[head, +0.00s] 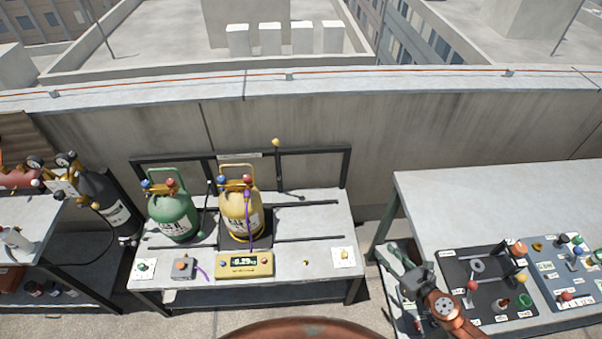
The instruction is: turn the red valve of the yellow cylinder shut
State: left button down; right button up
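The yellow cylinder (240,222) stands upright on the middle bench. Its red valve (248,179) is at the right of its top fittings, with a blue valve (222,183) at the left. A purple hose runs down its front from the fittings. My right gripper (397,260) is at the left edge of the right bench, well to the right of the cylinder and apart from it. The view is too small to tell its finger opening. My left gripper is not in view.
A green cylinder (174,215) with its own blue and red valves stands just left of the yellow one. A yellow display box (244,265) sits in front. A dark rail frame stands behind. The right bench (480,200) holds parts trays; its back is clear.

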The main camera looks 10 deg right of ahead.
aim_at(246, 178)
jog(key=z, duration=0.25)
jog(key=i, duration=0.95)
jog(key=u, duration=1.8)
